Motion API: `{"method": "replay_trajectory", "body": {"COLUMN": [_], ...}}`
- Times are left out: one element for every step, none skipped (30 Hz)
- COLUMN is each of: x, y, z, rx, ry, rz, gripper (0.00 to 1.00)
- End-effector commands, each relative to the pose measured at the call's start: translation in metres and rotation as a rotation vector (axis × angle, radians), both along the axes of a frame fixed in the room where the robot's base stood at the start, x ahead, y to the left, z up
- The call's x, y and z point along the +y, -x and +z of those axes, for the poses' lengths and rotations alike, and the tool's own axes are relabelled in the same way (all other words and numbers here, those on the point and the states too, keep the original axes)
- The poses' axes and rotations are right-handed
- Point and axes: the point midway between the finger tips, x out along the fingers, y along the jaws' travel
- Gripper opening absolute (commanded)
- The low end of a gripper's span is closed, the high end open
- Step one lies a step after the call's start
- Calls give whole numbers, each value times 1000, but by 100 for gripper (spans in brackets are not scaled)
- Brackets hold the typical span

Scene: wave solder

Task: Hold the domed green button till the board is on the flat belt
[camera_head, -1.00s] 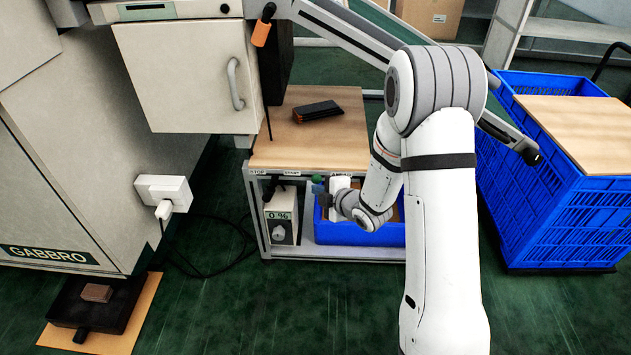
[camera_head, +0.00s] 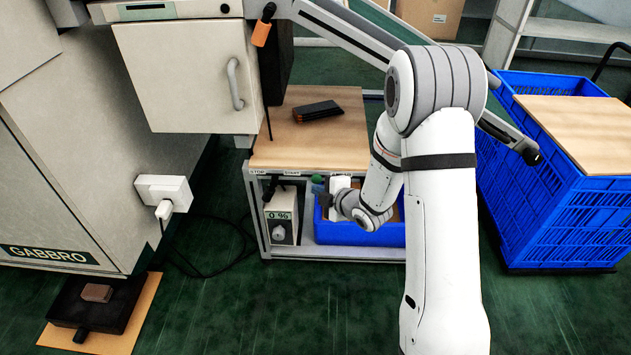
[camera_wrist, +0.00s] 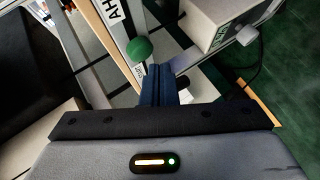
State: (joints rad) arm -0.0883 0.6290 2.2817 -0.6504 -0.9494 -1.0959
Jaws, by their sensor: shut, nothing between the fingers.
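The domed green button (camera_wrist: 139,48) sits on the light front rail of the bench, beside a label of which "AH" is readable in the wrist view. In the head view the green button (camera_head: 318,179) shows small, just left of my wrist. My gripper (camera_wrist: 158,70) is shut with nothing between its dark blue fingers. Its tips are close beside the button in the wrist view; I cannot tell whether they touch it. I cannot make out a board on a flat belt in either view.
The wooden bench top (camera_head: 350,143) carries a dark flat item (camera_head: 318,111). Below stand a box with a dial (camera_head: 281,215) and a blue bin (camera_head: 350,234). A grey cabinet (camera_head: 45,170) is at left, a large blue crate (camera_head: 550,200) at right. Green floor is open in front.

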Motion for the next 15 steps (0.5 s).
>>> {"method": "replay_trajectory", "body": {"x": [0, 0, 0, 0, 0, 0, 0, 0, 0, 0, 0, 0, 0, 0, 0], "y": [-1, -2, -3, -4, -6, -7, -8, -8, -8, -8, -8, -8, -8, -8, -8], "z": [0, 0, -1, -1, -1, -1, 0, 0, 0, 0, 0, 0, 0, 0, 0], "rx": [-1, -1, -1, -1, -2, -2, -2, -2, -1, -1, -1, -1, -1, -1, 0], "ry": [0, 0, 0, 0, 1, 1, 1, 1, 1, 1, 1, 1, 1, 1, 0], "rz": [0, 0, 0, 0, 1, 1, 1, 1, 0, 0, 0, 0, 0, 0, 0], "gripper": [0, 0, 0, 0, 0, 0, 0, 0, 0, 0, 0, 0, 0, 0, 0]}}
